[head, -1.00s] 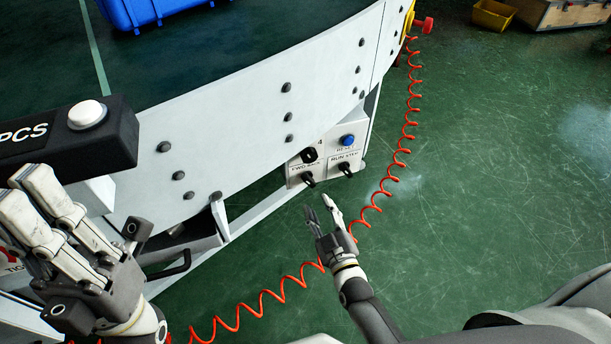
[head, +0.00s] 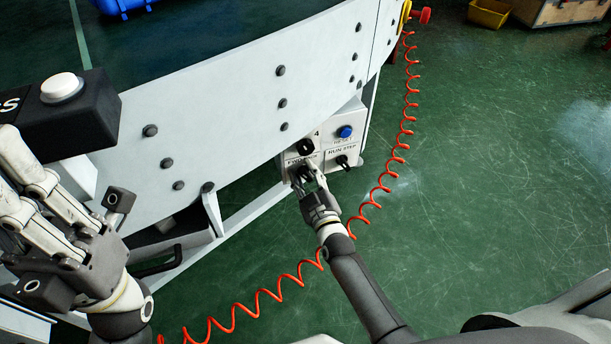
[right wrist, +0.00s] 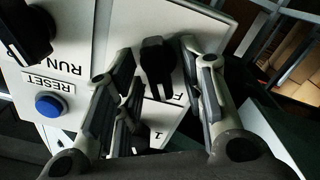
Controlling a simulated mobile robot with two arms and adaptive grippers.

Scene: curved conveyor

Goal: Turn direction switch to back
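The control panel (head: 327,132) is a white box on the conveyor's side. Its direction switch is a black knob below the FWD-BACK label (head: 302,158). In the head view my right gripper (head: 307,176) covers this switch. In the right wrist view the knob (right wrist: 157,65) sits between the two open fingers of my right gripper (right wrist: 158,52), one on each side. A gap shows on the left of the knob; contact on the right is unclear. My left gripper (head: 45,185) is at the left, away from the panel; its opening is unclear.
The RUN STEP knob (head: 342,161) and blue RESET button (head: 344,131) are just right of the switch. Another black knob (head: 305,146) is above it. A coiled red hose (head: 375,195) hangs to the right. A black box with a white button (head: 62,88) is near my left gripper.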

